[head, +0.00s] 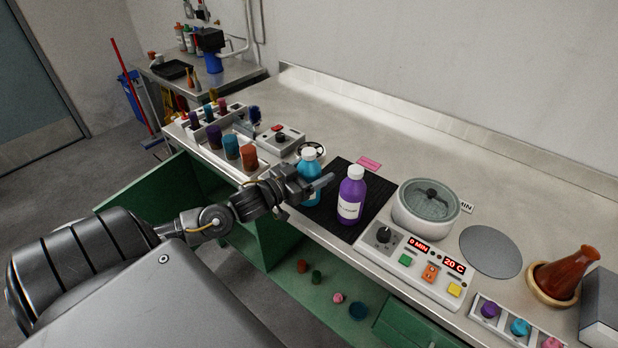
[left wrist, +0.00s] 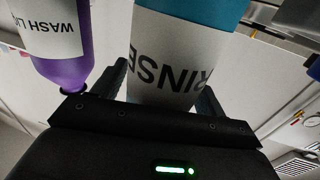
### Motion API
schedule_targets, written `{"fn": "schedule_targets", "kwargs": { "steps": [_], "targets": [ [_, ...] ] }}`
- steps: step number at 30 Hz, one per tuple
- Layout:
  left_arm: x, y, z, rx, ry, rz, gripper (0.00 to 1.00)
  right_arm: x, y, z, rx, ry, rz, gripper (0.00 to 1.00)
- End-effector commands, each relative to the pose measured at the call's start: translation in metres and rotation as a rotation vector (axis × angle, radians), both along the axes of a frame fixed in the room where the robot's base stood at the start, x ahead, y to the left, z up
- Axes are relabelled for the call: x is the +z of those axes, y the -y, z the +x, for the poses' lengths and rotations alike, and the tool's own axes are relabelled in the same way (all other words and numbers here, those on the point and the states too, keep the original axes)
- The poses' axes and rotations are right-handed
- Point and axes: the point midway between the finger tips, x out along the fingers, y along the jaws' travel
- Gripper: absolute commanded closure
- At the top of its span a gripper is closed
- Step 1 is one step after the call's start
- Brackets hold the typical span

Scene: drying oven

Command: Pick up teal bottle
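The teal bottle (head: 308,162) has a white cap and stands upright at the left edge of the black mat. My left gripper (head: 314,184) is at the bottle, its fingers low on either side of it. In the left wrist view the teal bottle (left wrist: 188,55), with a white RINSE label, fills the space between the fingers (left wrist: 165,92). Whether both fingers press on it I cannot tell. My right gripper is not in view.
A purple bottle (head: 351,195) stands close on the right, on the mat (head: 372,221); it also shows in the left wrist view (left wrist: 62,68). Several coloured jars (head: 232,147) stand left. A lidded device (head: 426,208) stands right.

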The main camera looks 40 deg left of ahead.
Motion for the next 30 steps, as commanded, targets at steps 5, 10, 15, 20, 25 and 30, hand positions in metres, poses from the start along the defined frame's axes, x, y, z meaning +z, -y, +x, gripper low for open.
{"fn": "schedule_targets", "kwargs": {
  "steps": [5,10,15,20,25,30],
  "targets": [
    [0.0,0.0,0.0,0.0,0.0,0.0,0.52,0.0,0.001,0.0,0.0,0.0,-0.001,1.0],
    [0.0,0.0,0.0,0.0,0.0,0.0,0.74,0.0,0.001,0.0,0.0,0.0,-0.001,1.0],
    [0.002,0.0,0.0,0.0,0.003,0.0,0.8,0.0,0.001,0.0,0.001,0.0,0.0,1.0],
    [0.003,0.0,0.0,0.0,0.003,0.0,0.8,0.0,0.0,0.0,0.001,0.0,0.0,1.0],
    [0.012,0.0,0.0,-0.001,0.005,0.0,0.8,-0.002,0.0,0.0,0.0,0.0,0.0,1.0],
    [0.037,-0.003,-0.002,-0.001,0.006,0.004,0.8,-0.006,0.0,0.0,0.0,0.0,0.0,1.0]
  ]
}}
